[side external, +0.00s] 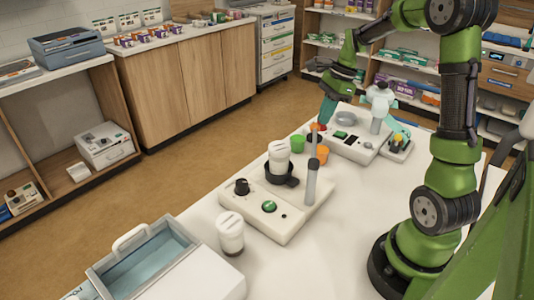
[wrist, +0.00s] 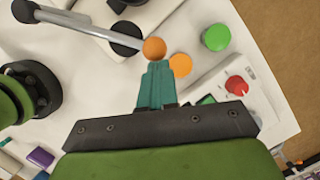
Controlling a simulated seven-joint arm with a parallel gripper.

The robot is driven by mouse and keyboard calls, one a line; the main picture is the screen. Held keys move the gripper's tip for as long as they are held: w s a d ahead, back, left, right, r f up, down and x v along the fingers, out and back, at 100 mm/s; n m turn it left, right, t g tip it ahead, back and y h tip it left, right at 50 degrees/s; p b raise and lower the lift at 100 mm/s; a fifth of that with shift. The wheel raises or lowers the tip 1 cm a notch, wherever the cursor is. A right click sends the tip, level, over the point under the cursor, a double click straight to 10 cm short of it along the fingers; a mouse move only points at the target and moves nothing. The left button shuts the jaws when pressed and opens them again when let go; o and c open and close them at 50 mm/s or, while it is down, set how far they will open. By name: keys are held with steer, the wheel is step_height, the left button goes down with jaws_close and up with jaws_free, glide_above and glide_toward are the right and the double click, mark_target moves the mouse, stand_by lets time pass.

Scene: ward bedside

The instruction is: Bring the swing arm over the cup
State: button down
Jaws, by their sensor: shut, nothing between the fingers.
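The swing arm is a grey rod (wrist: 90,28) with a black hub (wrist: 25,11) at one end and an orange ball (wrist: 154,47) at the other. In the side view its post (side external: 311,185) stands on a white base unit (side external: 275,228); the rod points away toward the far unit. A white lidded cup (side external: 279,153) stands in a black holder (side external: 281,178) left of the post; the rod is not over it. My gripper (side external: 325,118) is shut and empty, its teal fingertips (wrist: 156,66) right by the ball. I cannot tell whether they touch.
Green (side external: 290,147), orange (side external: 322,153) and black (wrist: 126,37) small round pots lie near the ball. A second white unit (side external: 350,137) stands behind. Another white cup (side external: 230,232) and an open bin (side external: 148,262) are in front. Some table between is clear.

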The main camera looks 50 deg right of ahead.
steer(key=w+a+n+g, duration=0.2)
steer(key=w+a+n, duration=0.7)
steer(key=shift+w+a+g+y, duration=0.3)
steer(key=shift+w+a, duration=0.1)
stand_by(0.4)
